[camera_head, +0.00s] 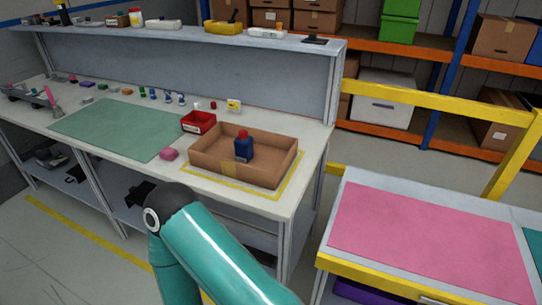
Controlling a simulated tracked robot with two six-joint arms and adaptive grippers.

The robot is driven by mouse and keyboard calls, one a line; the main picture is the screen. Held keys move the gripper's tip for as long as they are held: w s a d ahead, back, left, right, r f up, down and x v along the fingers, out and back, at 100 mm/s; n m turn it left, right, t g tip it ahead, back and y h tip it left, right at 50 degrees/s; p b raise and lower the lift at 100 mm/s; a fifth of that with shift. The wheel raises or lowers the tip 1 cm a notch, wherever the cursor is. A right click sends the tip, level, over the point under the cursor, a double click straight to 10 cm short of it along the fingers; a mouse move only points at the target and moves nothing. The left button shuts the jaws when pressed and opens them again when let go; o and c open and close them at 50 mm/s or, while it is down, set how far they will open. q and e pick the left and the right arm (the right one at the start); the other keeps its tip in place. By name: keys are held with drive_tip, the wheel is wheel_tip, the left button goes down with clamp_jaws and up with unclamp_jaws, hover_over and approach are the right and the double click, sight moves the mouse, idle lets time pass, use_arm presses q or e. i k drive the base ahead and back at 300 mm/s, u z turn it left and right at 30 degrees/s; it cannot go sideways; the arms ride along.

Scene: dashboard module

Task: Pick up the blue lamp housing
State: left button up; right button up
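A dark blue block-like piece with a red top (243,149) stands upright in the open cardboard box (208,169) on the near right part of the workbench. It could be the blue lamp housing, but I cannot tell for sure. Several small blue and white pieces (168,97) stand farther back on the bench, too small to identify. One teal arm of mine rises from the bottom of the view, in front of the bench. Neither of my grippers shows.
A green mat (115,130) is clear. A table with a pink mat (425,240) stands at right, near a yellow rail (440,101).

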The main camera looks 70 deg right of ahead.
sight(244, 150)
drive_tip(key=k, duration=0.75)
drive_tip(key=z, duration=0.95)
drive_tip(key=i, duration=0.9)
drive_tip(key=z, duration=0.15)
